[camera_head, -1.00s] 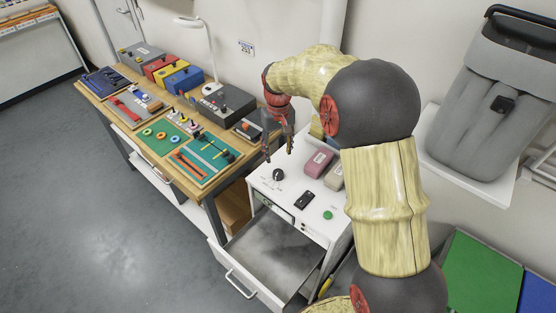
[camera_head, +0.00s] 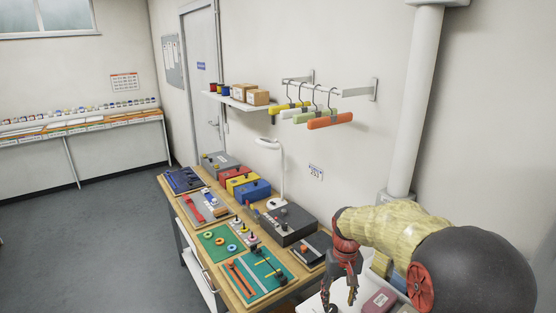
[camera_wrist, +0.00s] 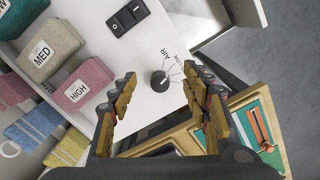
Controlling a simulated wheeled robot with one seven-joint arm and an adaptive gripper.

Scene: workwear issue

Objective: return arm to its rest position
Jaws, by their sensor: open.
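My gripper (camera_head: 339,296) hangs at the end of my bent arm in the head view, above the white cabinet top (camera_head: 312,305). In the wrist view my gripper (camera_wrist: 165,82) is open, its two fingers apart with nothing between them. A black knob (camera_wrist: 159,80) on the white top shows beyond the fingertips, with a printed dial and the word AIR beside it. The gripper is apart from the knob. My arm covers much of the cabinet in the head view.
The wooden workbench (camera_head: 222,279) with several boards and boxes stands left of my gripper. In the wrist view, a pink HIGH block (camera_wrist: 83,84), a MED block (camera_wrist: 50,50) and a black switch (camera_wrist: 126,18) sit nearby. A hanger rail (camera_head: 315,86) is on the wall. Floor at left is clear.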

